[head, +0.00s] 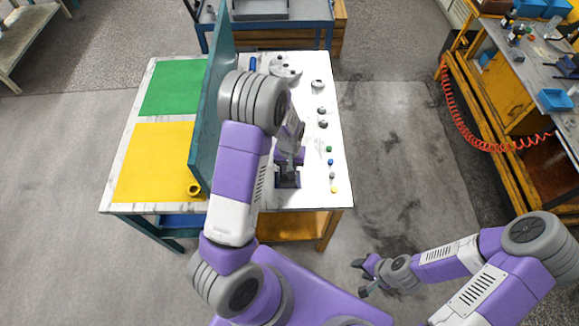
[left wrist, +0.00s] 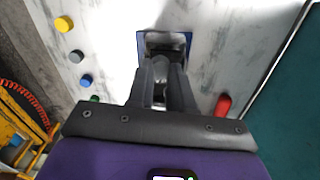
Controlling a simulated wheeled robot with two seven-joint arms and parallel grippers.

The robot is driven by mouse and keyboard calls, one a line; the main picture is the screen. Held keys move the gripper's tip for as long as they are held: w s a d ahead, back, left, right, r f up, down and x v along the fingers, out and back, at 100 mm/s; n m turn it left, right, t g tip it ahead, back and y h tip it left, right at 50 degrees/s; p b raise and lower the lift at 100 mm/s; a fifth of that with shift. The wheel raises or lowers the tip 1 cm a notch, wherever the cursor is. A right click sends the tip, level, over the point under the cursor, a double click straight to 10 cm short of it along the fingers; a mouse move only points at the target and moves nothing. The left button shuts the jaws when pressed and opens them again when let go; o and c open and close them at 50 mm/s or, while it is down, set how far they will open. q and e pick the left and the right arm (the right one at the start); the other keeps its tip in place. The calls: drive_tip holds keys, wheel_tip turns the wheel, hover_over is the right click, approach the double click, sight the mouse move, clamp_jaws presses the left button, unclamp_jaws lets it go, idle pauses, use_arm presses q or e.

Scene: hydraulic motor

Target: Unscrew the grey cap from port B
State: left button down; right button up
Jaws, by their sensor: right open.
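My left gripper (head: 288,168) points down at a small dark block with a blue base (head: 287,181) on the white table top. In the left wrist view, its two dark fingers (left wrist: 165,75) reach the grey-and-blue block (left wrist: 143,48). The fingertips overlap the block, and I cannot tell whether they are shut on anything. No port letter is readable and no cap on the block can be made out. A small grey cap-like piece (head: 332,175) stands in a row on the right of the table; it also shows in the left wrist view (left wrist: 76,56). My right gripper (head: 368,277) is open and empty, off the table.
Green (head: 329,149), blue (head: 331,162) and yellow (head: 334,189) pieces share the row. A teal panel (head: 212,110) stands left of the block. A red piece (left wrist: 223,106) lies near the left fingers. Metal parts (head: 286,68) lie at the back. Floor is clear right of the table.

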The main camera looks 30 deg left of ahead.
idle(0.3)
use_arm(q)
drive_tip(key=n+p, duration=0.1)
drive_tip(key=n, duration=0.3)
drive_tip(key=shift+r, duration=0.1)
drive_tip(key=shift+n, duration=0.9)
drive_tip(key=n+p, duration=0.1)
drive_tip(key=n, duration=0.1)
drive_tip(key=shift+n, duration=0.3)
drive_tip(key=shift+n+p, duration=0.35)
drive_tip(key=shift+n, duration=0.65)
drive_tip(key=c, duration=1.2)
unclamp_jaws()
